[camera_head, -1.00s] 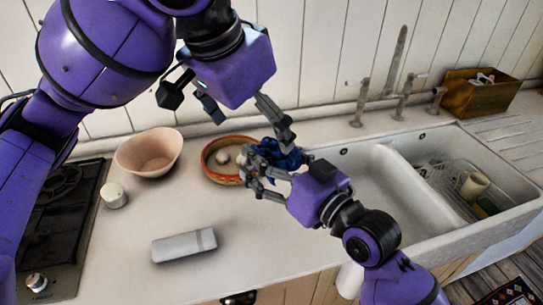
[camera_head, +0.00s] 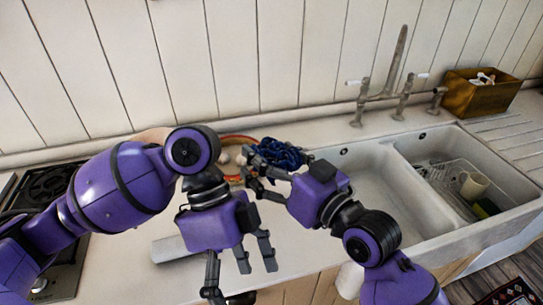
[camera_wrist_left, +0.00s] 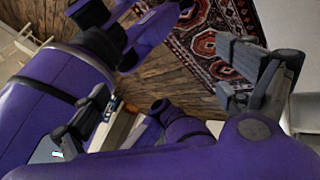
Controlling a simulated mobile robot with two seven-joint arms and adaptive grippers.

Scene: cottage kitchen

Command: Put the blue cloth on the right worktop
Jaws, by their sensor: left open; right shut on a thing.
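The blue cloth (camera_head: 283,153) is a crumpled dark blue bundle in the head view, above the worktop between the red-rimmed bowl and the sink. My right gripper (camera_head: 259,168) is shut on the cloth, which bunches up behind its fingers. My left gripper (camera_head: 240,270) is open and empty over the front of the worktop, apart from the cloth. Its spread fingers also show in the left wrist view (camera_wrist_left: 180,98), where the cloth cannot be made out. A ribbed white worktop (camera_head: 515,137) lies to the right of the sink.
The double sink (camera_head: 375,190) holds a wire rack with a mug (camera_head: 474,186). Taps (camera_head: 402,100) and a brown box (camera_head: 480,92) stand behind. My left arm partly hides the red-rimmed bowl (camera_head: 238,139), a pink bowl (camera_head: 152,135) and a pale box (camera_head: 172,249).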

